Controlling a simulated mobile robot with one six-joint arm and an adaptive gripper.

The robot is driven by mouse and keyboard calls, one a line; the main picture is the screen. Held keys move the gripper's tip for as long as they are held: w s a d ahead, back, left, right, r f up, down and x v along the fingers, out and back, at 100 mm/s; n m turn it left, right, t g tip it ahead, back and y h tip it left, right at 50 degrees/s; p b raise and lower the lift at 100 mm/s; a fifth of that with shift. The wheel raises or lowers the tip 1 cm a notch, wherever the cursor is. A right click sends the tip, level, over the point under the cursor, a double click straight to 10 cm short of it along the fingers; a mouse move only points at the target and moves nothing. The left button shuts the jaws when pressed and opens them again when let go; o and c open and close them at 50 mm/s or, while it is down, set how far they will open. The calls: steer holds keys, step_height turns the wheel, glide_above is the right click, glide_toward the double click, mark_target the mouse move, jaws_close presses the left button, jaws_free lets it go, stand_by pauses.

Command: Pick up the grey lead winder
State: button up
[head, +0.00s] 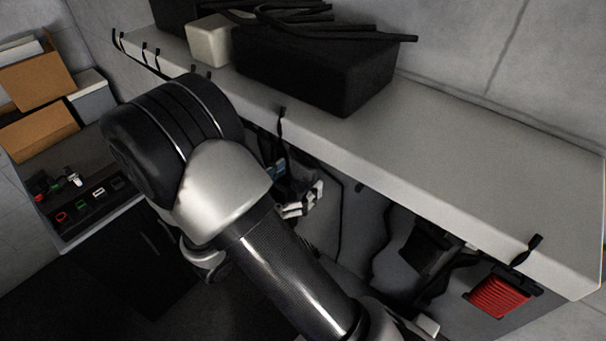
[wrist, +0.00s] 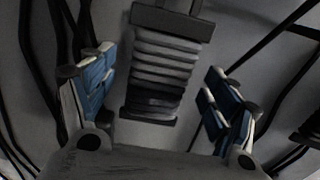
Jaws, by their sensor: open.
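In the wrist view the grey lead winder (wrist: 165,75) shows as a ribbed grey block with dark bars at both ends, in front of a grey panel. My gripper (wrist: 158,85) is open, with one blue-padded finger on each side of the winder. Gaps show between the fingers and the winder in this view; I cannot tell the depth between them. In the head view my gripper (head: 300,202) is partly visible below the shelf, and I cannot make out the grey winder there, where my arm blocks much of the view.
A light shelf (head: 450,150) runs above, carrying a black box (head: 315,75). A red winder (head: 498,297) and a dark one (head: 430,248) hang to the right on the panel. Dark cables (wrist: 275,38) run beside my fingers. A bench with small items (head: 95,200) stands left.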

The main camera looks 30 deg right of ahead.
steer(key=x, duration=0.2)
steer(key=shift+w+d, duration=0.1)
steer(key=shift+d, duration=0.25)
steer(key=shift+a, duration=0.1)
steer(key=shift+c, duration=0.6)
steer(key=c, duration=1.2)
